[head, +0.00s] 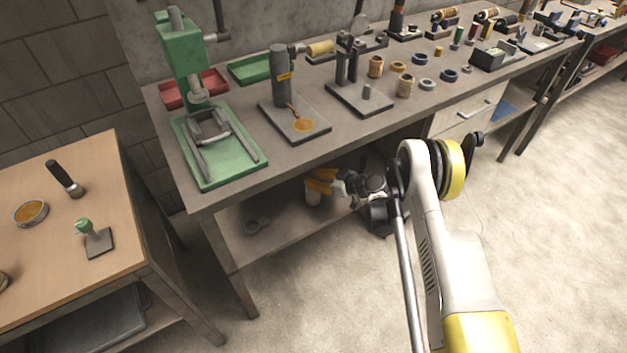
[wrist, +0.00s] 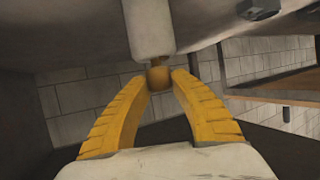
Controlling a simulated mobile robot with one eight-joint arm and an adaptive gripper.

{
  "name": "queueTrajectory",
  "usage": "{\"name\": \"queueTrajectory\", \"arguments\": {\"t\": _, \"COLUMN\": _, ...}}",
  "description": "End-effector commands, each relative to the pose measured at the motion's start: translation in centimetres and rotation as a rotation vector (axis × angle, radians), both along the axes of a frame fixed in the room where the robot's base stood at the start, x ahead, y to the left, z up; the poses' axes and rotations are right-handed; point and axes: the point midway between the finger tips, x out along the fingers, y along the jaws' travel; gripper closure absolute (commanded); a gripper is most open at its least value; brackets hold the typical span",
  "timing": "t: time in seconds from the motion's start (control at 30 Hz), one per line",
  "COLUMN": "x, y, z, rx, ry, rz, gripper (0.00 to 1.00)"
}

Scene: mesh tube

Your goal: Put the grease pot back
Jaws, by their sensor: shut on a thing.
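My gripper (head: 320,184) is under the front edge of the long workbench, above its lower shelf (head: 285,232). In the wrist view its two yellow fingers (wrist: 160,80) are shut on a small brown-orange knob (wrist: 159,77). The knob joins a pale, cylindrical pot (wrist: 150,28), which I take to be the grease pot.
The workbench top (head: 235,197) overhangs the gripper. It carries a green press (head: 185,60), a grey cylinder on a plate (head: 279,75) and several rings. A wooden table (head: 50,245) stands at left. The floor at right is clear.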

Motion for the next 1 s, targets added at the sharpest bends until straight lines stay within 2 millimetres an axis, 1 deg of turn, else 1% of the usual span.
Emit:
{"name": "queueTrajectory", "arguments": {"t": 0.03, "x": 0.0, "y": 0.0, "z": 0.1, "rx": 0.001, "ry": -0.001, "rz": 0.0, "gripper": 1.0}}
{"name": "queueTrajectory", "arguments": {"t": 0.07, "x": 0.0, "y": 0.0, "z": 0.1, "rx": 0.0, "ry": 0.0, "rz": 0.0, "gripper": 0.67}}
{"name": "queueTrajectory", "arguments": {"t": 0.1, "x": 0.0, "y": 0.0, "z": 0.1, "rx": 0.0, "ry": 0.0, "rz": 0.0, "gripper": 0.55}}
{"name": "queueTrajectory", "arguments": {"t": 0.4, "x": 0.0, "y": -0.1, "z": 0.1, "rx": 0.0, "ry": 0.0, "rz": 0.0, "gripper": 0.54}}
{"name": "queueTrajectory", "arguments": {"t": 0.53, "x": -0.5, "y": -0.9, "z": 0.6, "rx": 0.001, "ry": 0.0, "rz": -0.002, "gripper": 0.54}}
{"name": "queueTrajectory", "arguments": {"t": 0.67, "x": -1.6, "y": -2.8, "z": 1.7, "rx": 0.001, "ry": 0.0, "rz": -0.004, "gripper": 0.54}}
{"name": "queueTrajectory", "arguments": {"t": 0.9, "x": -4.4, "y": -7.2, "z": 3.8, "rx": 0.002, "ry": 0.0, "rz": -0.004, "gripper": 0.54}}
{"name": "queueTrajectory", "arguments": {"t": 1.0, "x": -5.1, "y": -8.2, "z": 3.6, "rx": 0.003, "ry": -0.001, "rz": -0.001, "gripper": 0.54}}
